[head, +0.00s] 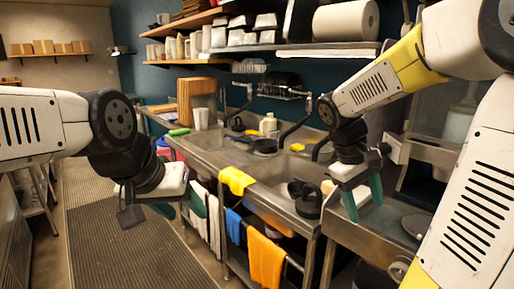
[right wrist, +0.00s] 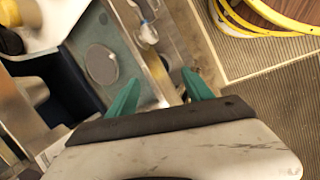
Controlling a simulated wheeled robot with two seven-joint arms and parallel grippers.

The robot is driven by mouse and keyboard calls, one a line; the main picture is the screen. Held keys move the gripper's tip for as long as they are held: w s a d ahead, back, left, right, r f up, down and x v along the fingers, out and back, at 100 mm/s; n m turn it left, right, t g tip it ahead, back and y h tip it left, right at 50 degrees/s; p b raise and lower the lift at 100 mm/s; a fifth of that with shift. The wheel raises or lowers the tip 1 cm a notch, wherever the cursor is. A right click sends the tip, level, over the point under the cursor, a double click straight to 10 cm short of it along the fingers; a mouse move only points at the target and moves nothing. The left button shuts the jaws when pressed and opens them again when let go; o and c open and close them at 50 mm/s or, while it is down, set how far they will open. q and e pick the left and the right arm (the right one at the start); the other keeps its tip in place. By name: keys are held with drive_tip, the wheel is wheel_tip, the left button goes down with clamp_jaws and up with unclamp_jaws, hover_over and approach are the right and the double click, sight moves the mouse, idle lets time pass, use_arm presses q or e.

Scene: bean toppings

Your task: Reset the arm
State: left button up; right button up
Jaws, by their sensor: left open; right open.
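My left gripper (head: 178,206) hangs over the floor mat at the left of the head view, in front of the sink counter. It is open and I see nothing in it. My right gripper (head: 363,200) points down over the counter's near right end in the head view, with green fingers spread apart and nothing between them. Its green fingers also show apart in the right wrist view (right wrist: 160,92). The two grippers are well apart from each other.
A steel sink counter (head: 200,143) runs along the wall, with black pans (head: 306,199) at its near end. Yellow (head: 237,180), blue and orange (head: 265,262) cloths hang at its front. Shelves with white containers are above. The ribbed floor mat (head: 110,240) is clear.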

drive_tip(key=s+a+r+m+t+y, duration=0.3)
drive_tip(key=s+a+t+y, duration=0.3)
drive_tip(key=a, duration=0.5)
drive_tip(key=shift+s+a+r+m, duration=0.15)
drive_tip(key=shift+s+r+m, duration=0.15)
drive_tip(key=shift+s+r, duration=0.65)
drive_tip(key=shift+s+f, duration=0.2)
